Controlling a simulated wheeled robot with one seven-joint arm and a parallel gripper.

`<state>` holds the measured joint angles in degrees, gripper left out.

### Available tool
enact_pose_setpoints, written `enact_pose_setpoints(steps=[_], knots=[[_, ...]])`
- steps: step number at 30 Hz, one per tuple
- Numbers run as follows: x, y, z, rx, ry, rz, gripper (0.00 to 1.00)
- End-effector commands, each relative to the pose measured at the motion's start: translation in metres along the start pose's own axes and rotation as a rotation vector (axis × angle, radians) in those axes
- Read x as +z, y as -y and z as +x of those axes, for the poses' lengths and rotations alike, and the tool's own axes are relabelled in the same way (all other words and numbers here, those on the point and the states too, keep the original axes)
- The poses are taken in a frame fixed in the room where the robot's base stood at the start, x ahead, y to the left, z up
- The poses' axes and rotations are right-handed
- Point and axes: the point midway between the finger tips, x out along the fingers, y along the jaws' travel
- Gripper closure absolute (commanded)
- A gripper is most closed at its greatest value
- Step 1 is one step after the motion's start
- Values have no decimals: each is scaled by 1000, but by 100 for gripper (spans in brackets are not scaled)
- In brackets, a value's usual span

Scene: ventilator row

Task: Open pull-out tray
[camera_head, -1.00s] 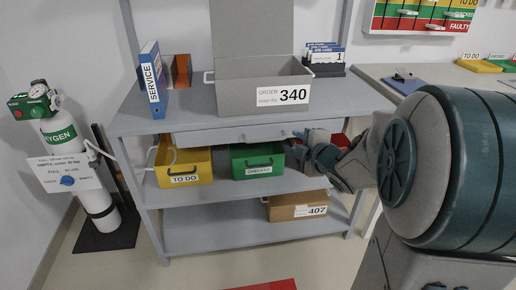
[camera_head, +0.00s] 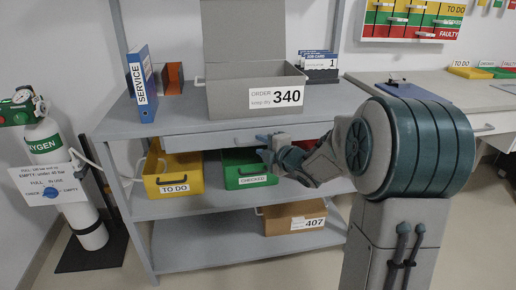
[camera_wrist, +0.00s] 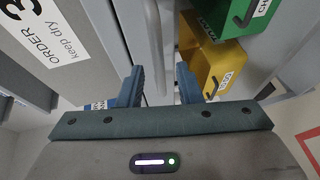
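The pull-out tray (camera_head: 205,142) is a flat grey front directly under the shelf's worktop, with a small handle near its middle. It looks pushed in. My gripper (camera_head: 264,141) is in front of the right half of the tray front, to the right of the handle, and hides part of the front. In the wrist view my gripper (camera_wrist: 160,86) has its two blue fingers apart, with grey shelf parts beyond the gap. I cannot tell whether the fingers touch the tray.
A grey ORDER 340 box (camera_head: 228,97) with raised lid and a blue SERVICE binder (camera_head: 143,90) stand on the worktop. Below are a yellow TO DO bin (camera_head: 185,172), a green CHECKED bin (camera_head: 240,168) and a brown 407 box (camera_head: 283,220). An oxygen cylinder (camera_head: 46,142) stands left.

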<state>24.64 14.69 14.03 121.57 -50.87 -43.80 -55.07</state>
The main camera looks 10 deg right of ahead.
Motion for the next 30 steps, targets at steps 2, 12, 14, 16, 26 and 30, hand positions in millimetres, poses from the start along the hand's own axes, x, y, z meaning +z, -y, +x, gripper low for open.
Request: enact_pose_setpoints(steps=[2, 12, 14, 16, 26, 30], knots=[[0, 2, 12, 0, -2, -1, 68], [0, 0, 27, 0, 1, 0, 68], [0, 0, 27, 0, 1, 0, 68], [0, 0, 27, 0, 1, 0, 68], [0, 0, 27, 0, 1, 0, 100], [-1, 1, 25, 0, 1, -1, 100]])
